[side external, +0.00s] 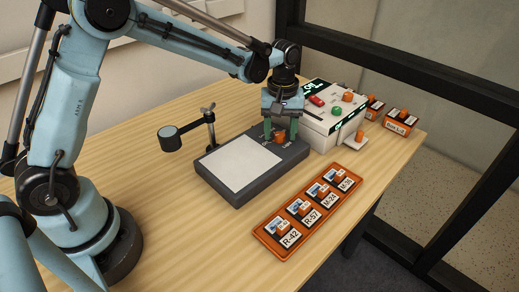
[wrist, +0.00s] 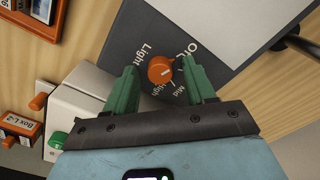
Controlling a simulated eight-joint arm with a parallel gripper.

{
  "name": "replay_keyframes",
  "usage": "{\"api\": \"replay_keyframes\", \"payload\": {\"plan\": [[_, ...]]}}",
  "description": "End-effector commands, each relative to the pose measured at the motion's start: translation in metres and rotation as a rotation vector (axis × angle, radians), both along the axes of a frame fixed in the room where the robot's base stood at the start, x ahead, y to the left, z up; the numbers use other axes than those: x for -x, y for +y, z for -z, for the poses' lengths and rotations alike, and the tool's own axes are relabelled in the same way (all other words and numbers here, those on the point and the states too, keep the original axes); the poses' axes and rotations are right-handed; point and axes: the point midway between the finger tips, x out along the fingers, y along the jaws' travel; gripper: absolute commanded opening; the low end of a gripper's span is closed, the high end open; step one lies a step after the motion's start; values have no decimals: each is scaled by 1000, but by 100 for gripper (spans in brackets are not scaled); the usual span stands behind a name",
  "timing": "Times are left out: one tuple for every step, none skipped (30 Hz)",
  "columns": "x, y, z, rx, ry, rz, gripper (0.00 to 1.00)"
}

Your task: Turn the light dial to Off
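The light dial is an orange knob (side external: 281,137) on the dark grey light box (side external: 238,190), at the end beside the white machine. In the wrist view the knob (wrist: 160,70) has the printed words Off, Light, Mid and High around it. A small pale mark shows on the knob, but I cannot tell surely which word it points to. My gripper (side external: 281,128) points down over the dial with its green fingers apart. In the wrist view the gripper's fingers (wrist: 160,68) stand on either side of the knob, with gaps visible between them and it.
A white machine (side external: 331,127) with a display and coloured knobs stands close behind the gripper. An orange tray (side external: 262,233) of labelled cards lies in front. A small lens on a stand (side external: 170,139) is left of the box. Labelled orange boxes (side external: 396,124) stand at right.

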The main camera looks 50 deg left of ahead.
Motion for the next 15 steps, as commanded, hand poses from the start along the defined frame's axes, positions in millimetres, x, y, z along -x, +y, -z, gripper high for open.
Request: {"api": "replay_keyframes", "payload": {"plan": [[0, 0, 0, 0, 0, 0, 55], [0, 0, 0, 0, 0, 0, 55], [0, 0, 0, 0, 0, 0, 55], [0, 0, 0, 0, 0, 0, 55], [0, 0, -1, 0, 0, 0, 55], [0, 0, -3, 0, 0, 0, 55], [0, 0, -5, 0, 0, 0, 55], [0, 0, -8, 0, 0, 0, 55], [0, 0, -12, 0, 0, 0, 55], [0, 0, -17, 0, 0, 0, 55], [0, 0, -22, 0, 0, 0, 55], [0, 0, -29, 0, 0, 0, 55], [0, 0, -34, 0, 0, 0, 55], [0, 0, -40, 0, 0, 0, 55], [0, 0, -49, 0, 0, 0, 55]]}}
